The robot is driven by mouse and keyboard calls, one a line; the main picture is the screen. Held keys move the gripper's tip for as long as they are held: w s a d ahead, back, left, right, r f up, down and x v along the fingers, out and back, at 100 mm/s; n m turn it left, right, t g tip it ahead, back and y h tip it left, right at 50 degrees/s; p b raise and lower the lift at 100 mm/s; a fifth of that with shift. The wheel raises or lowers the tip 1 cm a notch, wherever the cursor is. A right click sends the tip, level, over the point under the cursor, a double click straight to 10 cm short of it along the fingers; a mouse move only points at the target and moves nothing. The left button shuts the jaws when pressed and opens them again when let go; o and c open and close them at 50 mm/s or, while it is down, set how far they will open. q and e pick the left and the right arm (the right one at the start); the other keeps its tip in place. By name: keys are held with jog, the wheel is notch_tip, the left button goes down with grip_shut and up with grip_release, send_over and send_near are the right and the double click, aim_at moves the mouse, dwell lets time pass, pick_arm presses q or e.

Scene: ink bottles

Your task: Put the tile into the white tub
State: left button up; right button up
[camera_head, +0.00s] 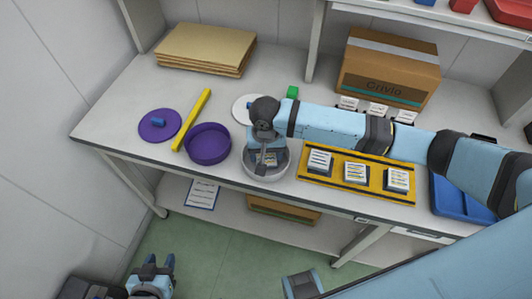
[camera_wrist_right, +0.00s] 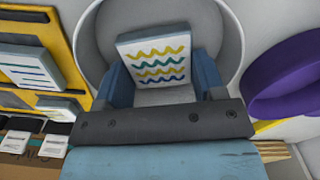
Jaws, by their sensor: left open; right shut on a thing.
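The tile (camera_wrist_right: 155,50) is a white square with yellow, blue and green wavy lines. It sits between the two blue fingers of my right gripper (camera_wrist_right: 162,78), which is shut on it. In the head view the right gripper (camera_head: 266,160) points down into the mouth of the round white tub (camera_head: 266,179), and the tile shows partly there. In the wrist view the tub (camera_wrist_right: 230,35) surrounds the tile. Whether the tile touches the tub's floor is unclear. My left gripper (camera_head: 160,263) is open and empty, low over the floor at the bottom left.
A purple tub (camera_head: 208,147) stands just left of the white tub, with a purple lid (camera_head: 160,125) and yellow bar (camera_head: 192,120) beyond. A yellow rack (camera_head: 337,182) with several tiles is close on the right. A white lid (camera_head: 241,108) lies behind. A cardboard box (camera_head: 390,68) stands at the back.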

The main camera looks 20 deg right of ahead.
aim_at(266, 155)
jog(key=shift+f, duration=0.35)
jog(key=shift+f, duration=0.1)
jog(key=o, duration=0.7)
jog(key=shift+r, duration=0.3)
notch_tip(266, 155, up, 12)
jog(key=shift+f, duration=0.15)
